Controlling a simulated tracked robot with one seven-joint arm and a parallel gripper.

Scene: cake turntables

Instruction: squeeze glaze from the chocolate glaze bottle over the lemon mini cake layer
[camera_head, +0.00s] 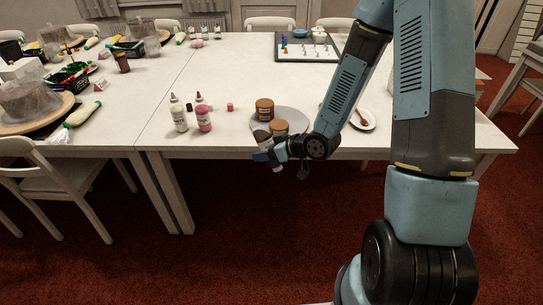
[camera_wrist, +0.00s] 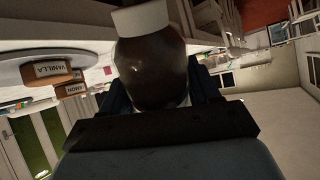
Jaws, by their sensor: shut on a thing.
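My gripper (camera_head: 268,154) is shut on the chocolate glaze bottle (camera_head: 262,137), at the table's front edge in the head view. The bottle is tilted, its dark part up and a white end (camera_head: 277,168) down. The wrist view shows its brown body (camera_wrist: 150,70) close up between the fingers. The lemon mini cake layer (camera_wrist: 73,89) shows left of it there, upside down and partly behind the vanilla layer (camera_wrist: 47,73). Both are on a grey turntable (camera_head: 294,114) behind the gripper. The head view shows two brown layers but no readable labels. The bottle appears apart from both.
A white bottle (camera_head: 180,115) and a pink bottle (camera_head: 203,119) stand left of the turntable, with a small pink object (camera_head: 230,106) nearby. A plate (camera_head: 362,120) lies to the right. A tray (camera_head: 306,48) lies at the back. The table's middle is clear.

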